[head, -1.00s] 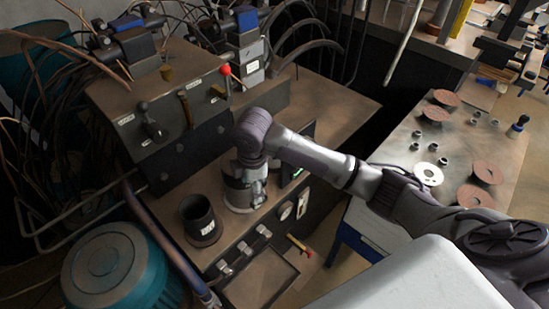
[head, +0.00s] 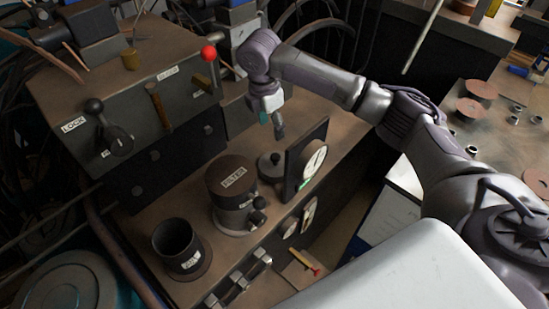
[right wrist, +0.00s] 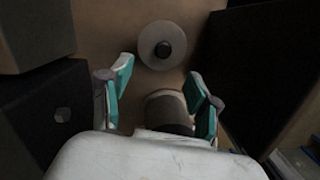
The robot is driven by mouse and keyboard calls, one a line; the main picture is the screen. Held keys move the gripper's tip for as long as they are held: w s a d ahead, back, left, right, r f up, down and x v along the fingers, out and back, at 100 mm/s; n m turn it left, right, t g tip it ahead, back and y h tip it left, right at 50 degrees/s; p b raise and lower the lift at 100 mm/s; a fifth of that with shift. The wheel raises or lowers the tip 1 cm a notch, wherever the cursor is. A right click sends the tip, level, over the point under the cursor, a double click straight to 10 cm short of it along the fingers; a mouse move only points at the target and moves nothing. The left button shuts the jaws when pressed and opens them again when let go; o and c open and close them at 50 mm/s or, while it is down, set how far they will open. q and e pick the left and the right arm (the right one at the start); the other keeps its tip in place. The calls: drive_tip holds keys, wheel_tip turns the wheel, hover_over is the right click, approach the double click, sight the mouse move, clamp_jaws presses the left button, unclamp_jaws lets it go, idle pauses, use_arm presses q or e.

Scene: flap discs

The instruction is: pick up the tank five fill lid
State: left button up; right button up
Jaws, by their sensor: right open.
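A small dark round lid with a knob (head: 271,164) lies on the bench top behind the filter canister (head: 234,195); I take it for the fill lid, though no label on it is readable. In the right wrist view the lid (right wrist: 148,50) is a pale grey disc with a dark knob, beyond my fingertips. My right gripper (head: 271,118) is open and empty, above the lid and apart from it. Its teal-padded fingers show spread in the right wrist view (right wrist: 160,76). An open dark tube (head: 177,240) with a small label stands at the front left. My left gripper is not in view.
A gauge panel (head: 306,160) stands upright close right of the lid. A control box with levers (head: 125,110) and a red knob (head: 208,53) rises at left. A side table (head: 490,140) with discs and small fittings is at right.

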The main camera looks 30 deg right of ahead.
hover_over(275, 156)
drive_tip(key=f, duration=0.5)
drive_tip(key=shift+s+a+f, duration=0.2)
drive_tip(key=shift+s+a, duration=0.05)
drive_tip(key=shift+a, duration=0.1)
drive_tip(key=shift+w+d+f, duration=0.1)
drive_tip(key=shift+w+f, duration=0.05)
drive_tip(key=shift+f, duration=0.35)
drive_tip(key=shift+w+d+f, duration=0.1)
drive_tip(key=shift+f, duration=0.6)
wheel_tip(275, 156, down, 4)
drive_tip(key=shift+d+f+p, duration=0.1)
drive_tip(key=shift+d+p, duration=0.05)
drive_tip(key=shift+p, duration=0.35)
drive_tip(key=shift+f, duration=0.25)
drive_tip(key=shift+c, duration=0.9)
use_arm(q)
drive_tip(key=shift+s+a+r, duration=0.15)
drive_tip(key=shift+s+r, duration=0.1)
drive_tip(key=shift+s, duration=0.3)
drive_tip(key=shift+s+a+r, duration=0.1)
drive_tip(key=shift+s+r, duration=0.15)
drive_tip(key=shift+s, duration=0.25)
use_arm(e)
clamp_jaws()
